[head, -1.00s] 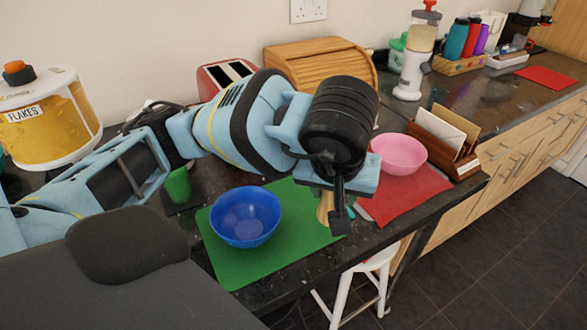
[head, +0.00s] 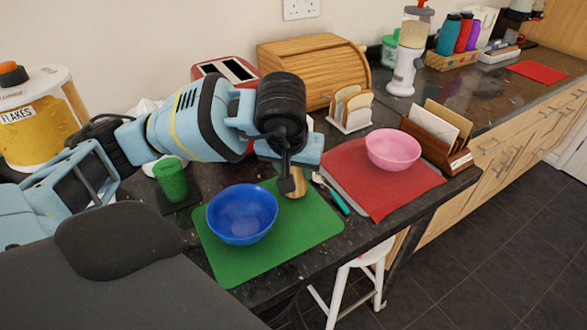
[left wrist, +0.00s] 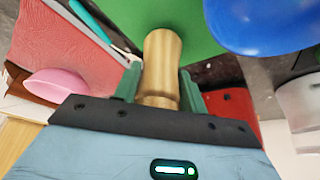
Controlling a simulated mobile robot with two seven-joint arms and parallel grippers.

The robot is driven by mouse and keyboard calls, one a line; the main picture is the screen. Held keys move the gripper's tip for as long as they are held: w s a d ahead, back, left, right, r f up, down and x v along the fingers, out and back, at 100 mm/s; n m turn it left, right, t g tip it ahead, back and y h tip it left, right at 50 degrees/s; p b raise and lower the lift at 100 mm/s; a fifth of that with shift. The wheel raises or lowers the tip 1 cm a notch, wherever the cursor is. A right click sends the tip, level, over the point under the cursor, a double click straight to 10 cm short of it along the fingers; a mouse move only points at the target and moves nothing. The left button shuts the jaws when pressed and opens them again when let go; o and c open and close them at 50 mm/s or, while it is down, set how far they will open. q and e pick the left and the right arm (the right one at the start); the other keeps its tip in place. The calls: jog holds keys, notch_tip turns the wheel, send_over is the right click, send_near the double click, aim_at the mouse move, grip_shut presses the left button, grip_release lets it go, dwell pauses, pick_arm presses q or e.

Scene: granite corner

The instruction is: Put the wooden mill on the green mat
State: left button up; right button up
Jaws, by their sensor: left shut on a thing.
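The wooden mill (head: 297,184) is light wood and is held by my left gripper (head: 289,178) over the far right part of the green mat (head: 265,260). In the left wrist view the mill (left wrist: 162,62) sits between the two green fingers of the gripper (left wrist: 158,85), which are shut on it. The green mat (left wrist: 125,18) lies behind the mill there. I cannot tell whether the mill's base touches the mat. The gripper hides the mill's upper part in the head view. My right gripper is not in view.
A blue bowl (head: 242,214) stands on the mat, left of the mill. A teal-handled utensil (head: 335,197) lies at the mat's right. A pink bowl (head: 393,150) sits on a red mat (head: 375,198). A green cup (head: 171,180) stands to the left. The mat's front is clear.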

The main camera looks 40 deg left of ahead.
pick_arm(q)
jog(key=shift+f, duration=0.5)
jog(key=shift+f, duration=0.2)
jog(key=o, duration=1.1)
jog(key=shift+r, duration=0.15)
